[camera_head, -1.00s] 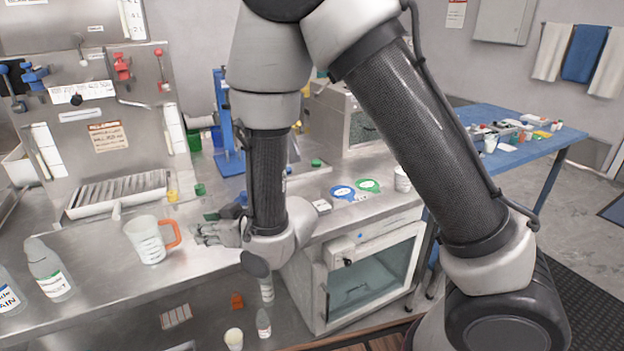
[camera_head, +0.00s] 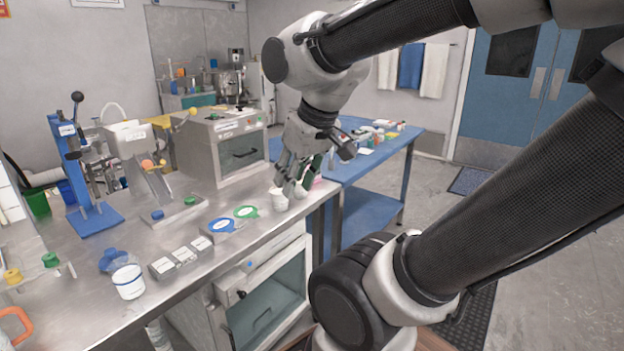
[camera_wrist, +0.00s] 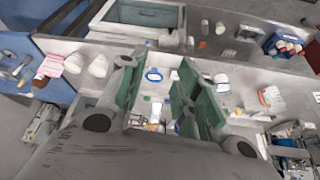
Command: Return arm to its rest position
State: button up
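My gripper (camera_head: 296,180) hangs from my bent arm over the right end of the steel bench in the head view, its fingers pointing down. In the wrist view the two green-padded fingers (camera_wrist: 160,78) stand apart with nothing gripped between them. Two small white cups, one at the bench edge (camera_head: 278,200), appear close to the fingertips in the head view; the wrist view shows white cups (camera_wrist: 98,66) left of the fingers. I cannot tell how far above the bench the fingers are.
A blue table (camera_head: 375,165) stands beyond the bench. Open floor (camera_head: 440,215) lies to the right.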

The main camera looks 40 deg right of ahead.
jog(key=shift+m+g, duration=0.3)
jog(key=shift+g, duration=0.1)
jog(key=s, duration=0.1)
jog(key=s+d, duration=0.1)
jog(key=s, duration=0.2)
jog(key=shift+d+r, duration=0.2)
jog(key=shift+r, duration=0.05)
